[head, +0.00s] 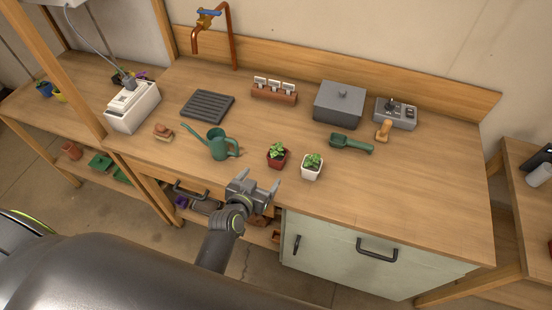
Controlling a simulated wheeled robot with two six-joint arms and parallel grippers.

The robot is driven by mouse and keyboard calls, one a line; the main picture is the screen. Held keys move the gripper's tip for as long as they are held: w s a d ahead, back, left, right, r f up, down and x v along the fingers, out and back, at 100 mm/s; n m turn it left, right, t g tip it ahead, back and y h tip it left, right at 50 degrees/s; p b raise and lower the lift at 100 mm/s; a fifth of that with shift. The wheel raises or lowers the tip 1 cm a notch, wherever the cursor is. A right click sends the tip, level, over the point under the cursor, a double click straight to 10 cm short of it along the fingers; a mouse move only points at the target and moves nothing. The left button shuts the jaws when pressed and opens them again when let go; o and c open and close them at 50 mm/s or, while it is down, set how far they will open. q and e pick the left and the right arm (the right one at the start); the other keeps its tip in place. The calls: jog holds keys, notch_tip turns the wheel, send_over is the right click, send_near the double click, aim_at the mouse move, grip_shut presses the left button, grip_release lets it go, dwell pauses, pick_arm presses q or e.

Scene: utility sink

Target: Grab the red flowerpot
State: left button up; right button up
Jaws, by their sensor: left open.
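The red flowerpot (276,160) stands upright on the wooden counter and holds a small green plant. A white flowerpot (311,172) with a similar plant stands close beside it on the right. My left gripper (257,179) is open and empty, at the counter's front edge, a little to the front and left of the red flowerpot. Its fingers point toward the counter and appear apart from the pot. My right gripper is not in view.
A green watering can (218,146) stands just left of the red pot. A green scoop (350,143), a grey lidded box (339,103) and a slatted tray (207,106) lie farther back. The counter's right front (420,195) is clear.

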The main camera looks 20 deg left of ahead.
aim_at(274, 161)
pick_arm(q)
jog(key=b+x, duration=0.1)
jog(key=x, duration=0.2)
jog(key=b+x, duration=0.1)
jog(key=x, duration=0.3)
jog(key=shift+s+d+f, duration=0.1)
jog(key=shift+s+d, duration=0.05)
jog(key=shift+d, duration=0.05)
jog(key=shift+w+f, duration=0.15)
jog(key=shift+w, duration=0.45)
jog(key=b+x, duration=0.2)
jog(key=x, duration=0.1)
jog(key=b+x, duration=0.1)
jog(key=shift+w+b, duration=0.3)
jog(key=shift+w, duration=0.45)
jog(key=shift+r, duration=0.25)
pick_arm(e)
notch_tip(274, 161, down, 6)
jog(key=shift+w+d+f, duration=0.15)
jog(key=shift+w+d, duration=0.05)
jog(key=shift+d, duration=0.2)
pick_arm(q)
jog(key=c, duration=1.1)
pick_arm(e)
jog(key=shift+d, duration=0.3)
